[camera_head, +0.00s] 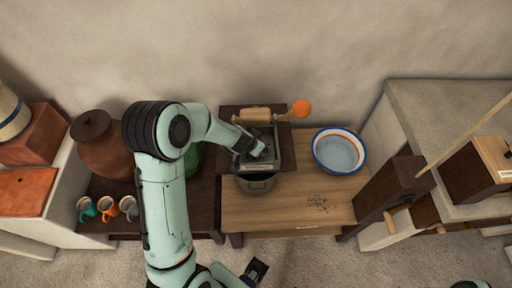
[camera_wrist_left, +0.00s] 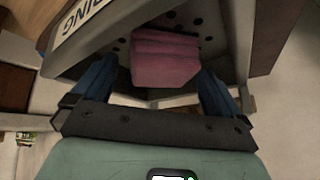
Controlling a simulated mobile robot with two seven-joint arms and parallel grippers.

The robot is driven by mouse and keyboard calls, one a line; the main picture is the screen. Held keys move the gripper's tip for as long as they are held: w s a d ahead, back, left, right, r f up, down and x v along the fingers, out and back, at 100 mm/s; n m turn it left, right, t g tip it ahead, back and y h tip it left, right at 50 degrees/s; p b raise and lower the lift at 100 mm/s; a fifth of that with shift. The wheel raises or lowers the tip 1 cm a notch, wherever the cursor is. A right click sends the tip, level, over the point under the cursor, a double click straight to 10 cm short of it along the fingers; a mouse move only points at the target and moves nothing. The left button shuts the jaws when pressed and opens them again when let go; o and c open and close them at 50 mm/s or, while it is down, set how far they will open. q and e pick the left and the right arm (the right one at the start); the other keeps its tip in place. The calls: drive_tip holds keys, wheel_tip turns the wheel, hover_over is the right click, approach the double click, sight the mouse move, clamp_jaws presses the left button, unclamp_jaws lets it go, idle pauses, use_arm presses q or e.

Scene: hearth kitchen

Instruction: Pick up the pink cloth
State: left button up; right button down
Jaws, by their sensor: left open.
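The pink cloth (camera_wrist_left: 165,58) shows in the left wrist view as a folded, ridged bundle in a grey holder (camera_wrist_left: 230,30) with round holes. My left gripper (camera_wrist_left: 152,85) is open, with one blue finger on each side of the cloth's near end. I cannot tell whether the fingers touch it. In the head view my left gripper (camera_head: 256,154) is over the dark contraption on the wooden table, and the cloth is hidden there. A dark end piece (camera_head: 256,271) at the bottom centre looks like my right gripper; its jaws are unclear.
The contraption has a wooden roller (camera_head: 254,115) and an orange knob (camera_head: 301,108). A dark pot (camera_head: 257,183) sits below it. A blue-rimmed basin (camera_head: 339,151) stands to the right. Several mugs (camera_head: 107,206) and a brown jar (camera_head: 100,150) are left. The table's front right (camera_head: 285,215) is mostly clear.

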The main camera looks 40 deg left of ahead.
use_arm(q)
drive_tip(key=c, duration=1)
drive_tip(key=shift+r, duration=0.15)
